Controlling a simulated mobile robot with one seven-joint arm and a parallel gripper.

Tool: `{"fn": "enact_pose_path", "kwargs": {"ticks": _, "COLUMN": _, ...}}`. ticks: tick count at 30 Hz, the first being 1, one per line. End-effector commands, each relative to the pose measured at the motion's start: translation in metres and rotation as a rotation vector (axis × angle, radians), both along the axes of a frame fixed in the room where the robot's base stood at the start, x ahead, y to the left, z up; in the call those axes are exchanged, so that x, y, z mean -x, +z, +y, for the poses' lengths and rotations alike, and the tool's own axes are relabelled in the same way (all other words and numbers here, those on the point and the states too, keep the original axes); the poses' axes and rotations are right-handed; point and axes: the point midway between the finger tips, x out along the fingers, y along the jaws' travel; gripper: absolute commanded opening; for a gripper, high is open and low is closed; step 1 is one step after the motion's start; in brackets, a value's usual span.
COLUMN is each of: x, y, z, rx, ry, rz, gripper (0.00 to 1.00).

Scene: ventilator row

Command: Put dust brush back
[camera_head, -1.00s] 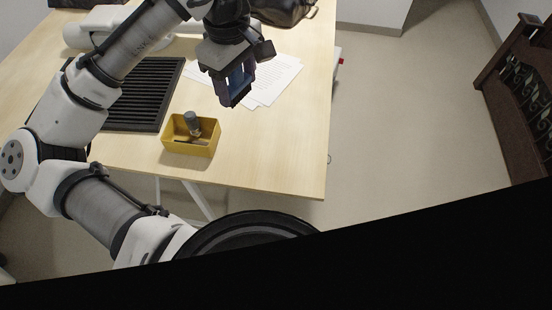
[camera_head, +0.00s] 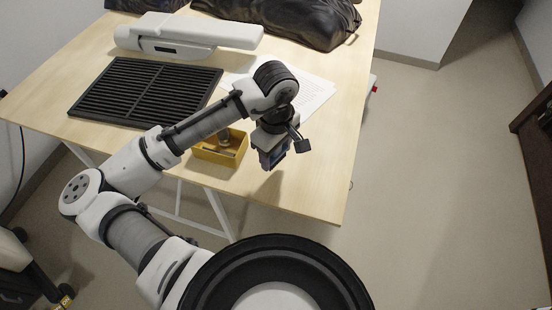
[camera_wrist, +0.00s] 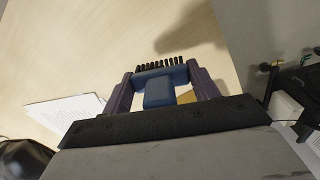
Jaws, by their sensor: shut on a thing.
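My gripper (camera_head: 271,160) is above the table near its front edge, just right of the yellow box in the head view. In the wrist view my gripper (camera_wrist: 160,88) is shut on the dust brush (camera_wrist: 158,84), a blue block with a row of black bristles pointing away from the wrist. In the head view the brush is mostly hidden by the gripper. The open yellow box (camera_head: 222,157) stands on the table with a dark upright cylinder (camera_head: 223,137) inside.
The wooden table (camera_head: 315,185) also bears a black slatted grille (camera_head: 140,90), a long white device (camera_head: 185,34), white papers (camera_head: 315,95) and a black bag-like bundle (camera_head: 285,20) at the back. Bare tabletop lies right of my gripper.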

Motion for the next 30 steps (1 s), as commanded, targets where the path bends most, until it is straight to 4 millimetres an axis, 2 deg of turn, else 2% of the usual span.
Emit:
{"fn": "enact_pose_path", "kwargs": {"ticks": 9, "x": 0.001, "y": -0.037, "z": 0.000, "rx": 0.000, "ry": 0.000, "rz": 0.003, "gripper": 0.38}}
{"fn": "enact_pose_path", "kwargs": {"ticks": 21, "x": 0.000, "y": -0.043, "z": 0.000, "rx": 0.000, "ry": 0.000, "rz": 0.001, "gripper": 0.38}}
{"fn": "enact_pose_path", "kwargs": {"ticks": 22, "x": 0.000, "y": -0.042, "z": 0.000, "rx": -0.001, "ry": 0.000, "rz": 0.001, "gripper": 0.63}}
{"fn": "enact_pose_path", "kwargs": {"ticks": 26, "x": 0.000, "y": -0.042, "z": 0.000, "rx": -0.001, "ry": 0.000, "rz": 0.001, "gripper": 0.80}}
{"fn": "enact_pose_path", "kwargs": {"ticks": 30, "x": 0.000, "y": -0.042, "z": 0.000, "rx": -0.001, "ry": 0.000, "rz": 0.001, "gripper": 0.81}}
